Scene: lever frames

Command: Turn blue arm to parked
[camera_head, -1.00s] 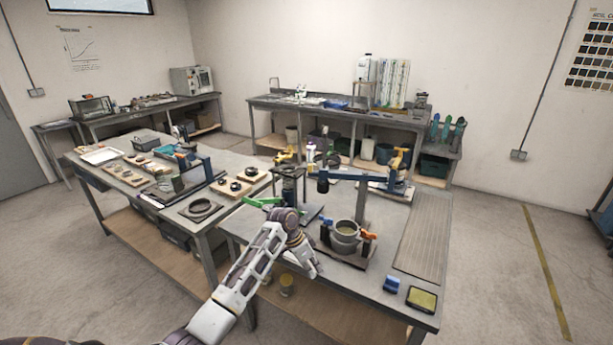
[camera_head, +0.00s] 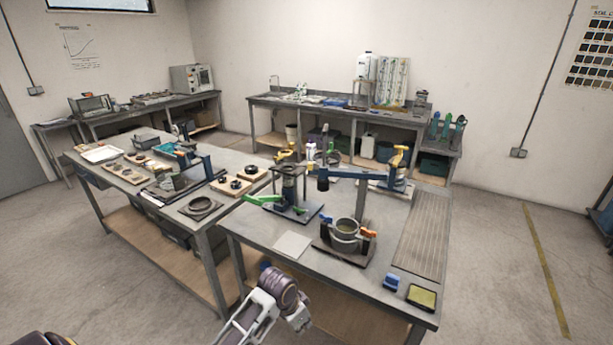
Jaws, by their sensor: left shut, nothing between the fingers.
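The blue arm (camera_head: 341,173) reaches left from a grey upright post (camera_head: 360,203) on the front bench. Its free end has a dark head (camera_head: 323,184) and lies close to the green-handled frame (camera_head: 289,185). My left gripper (camera_head: 300,320) is low at the bottom of the view, in front of the bench's front edge and well apart from the blue arm. It is shut and empty; its fingertips are hard to make out. My right gripper is not in view.
A blue block (camera_head: 391,283) and a yellow-topped pad (camera_head: 422,298) lie near the right front corner. A ribbed strip (camera_head: 424,235) runs along the right edge.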

